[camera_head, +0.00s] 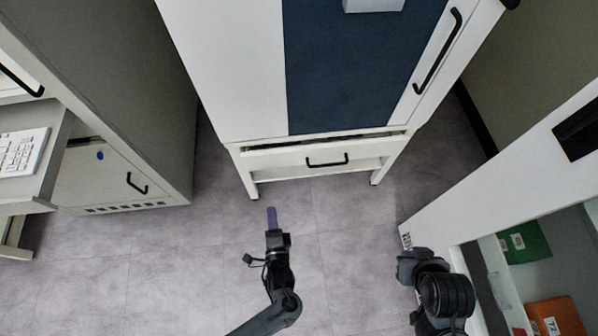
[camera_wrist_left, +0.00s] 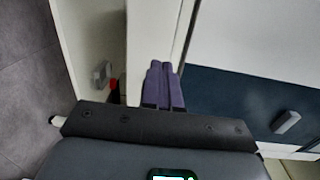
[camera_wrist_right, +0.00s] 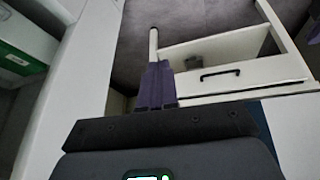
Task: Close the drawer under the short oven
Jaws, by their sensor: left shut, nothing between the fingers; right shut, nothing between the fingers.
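The short oven (camera_head: 225,70) is a white cabinet with a dark blue panel, standing on a white legged frame. Its drawer (camera_head: 285,158) lies under it, with a black bar handle (camera_head: 327,161) on a white front. A dark gap shows along the drawer's top edge; how far it stands out is hard to tell. My left gripper (camera_head: 272,217) is shut and empty, in front of and below the drawer's left end, apart from it. My right gripper (camera_wrist_right: 157,85) is shut and empty; the drawer (camera_wrist_right: 280,72) shows beyond it. Its fingers are hidden in the head view.
A grey cabinet (camera_head: 150,80) with a keyboard (camera_head: 22,150) on a pulled-out shelf stands at the left. A white shelf unit (camera_head: 510,180) with green and orange boxes stands at the right, close to my right arm. The grey floor (camera_head: 340,220) before the drawer is clear.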

